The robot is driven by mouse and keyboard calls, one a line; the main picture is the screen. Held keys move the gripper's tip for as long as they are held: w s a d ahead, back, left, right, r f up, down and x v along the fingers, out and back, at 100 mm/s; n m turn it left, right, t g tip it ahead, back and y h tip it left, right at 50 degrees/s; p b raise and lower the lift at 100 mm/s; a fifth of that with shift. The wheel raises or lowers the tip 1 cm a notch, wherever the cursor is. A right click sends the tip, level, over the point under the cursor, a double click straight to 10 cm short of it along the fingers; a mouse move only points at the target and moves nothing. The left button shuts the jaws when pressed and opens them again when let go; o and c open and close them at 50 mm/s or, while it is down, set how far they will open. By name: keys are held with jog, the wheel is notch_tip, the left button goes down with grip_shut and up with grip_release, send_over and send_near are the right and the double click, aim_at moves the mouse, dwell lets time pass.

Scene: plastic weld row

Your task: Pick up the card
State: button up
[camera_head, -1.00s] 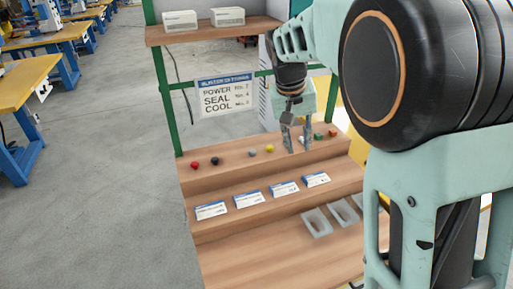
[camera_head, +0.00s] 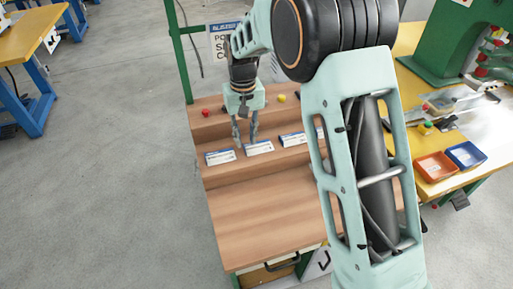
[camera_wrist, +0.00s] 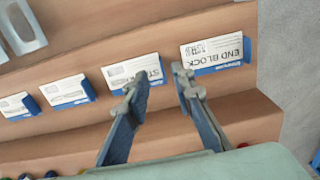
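Several white cards with blue edges stand in a row on the middle wooden step. The leftmost card (camera_head: 220,157) reads "END BLOCK" in the wrist view (camera_wrist: 214,50). A second card (camera_head: 259,149) is beside it, also in the wrist view (camera_wrist: 135,73), its lettering partly hidden by a finger. A third card (camera_head: 293,139) also shows in the wrist view (camera_wrist: 67,91), as does a fourth card (camera_wrist: 18,106). My gripper (camera_head: 246,143) is open and empty, pointing down by the first two cards. In the wrist view its fingertips (camera_wrist: 157,88) appear near the gap between them.
The wooden stepped stand (camera_head: 265,205) has small coloured knobs on its upper step, including a red knob (camera_head: 205,113) and a yellow knob (camera_head: 281,98). Grey trays (camera_wrist: 22,28) lie on the lower level.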

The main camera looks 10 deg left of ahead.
aim_at(245, 148)
notch_tip(245, 148, down, 4)
jog(key=shift+s+a+r, duration=0.1)
jog(key=shift+r, duration=0.15)
grip_shut()
jog(key=shift+r, duration=0.15)
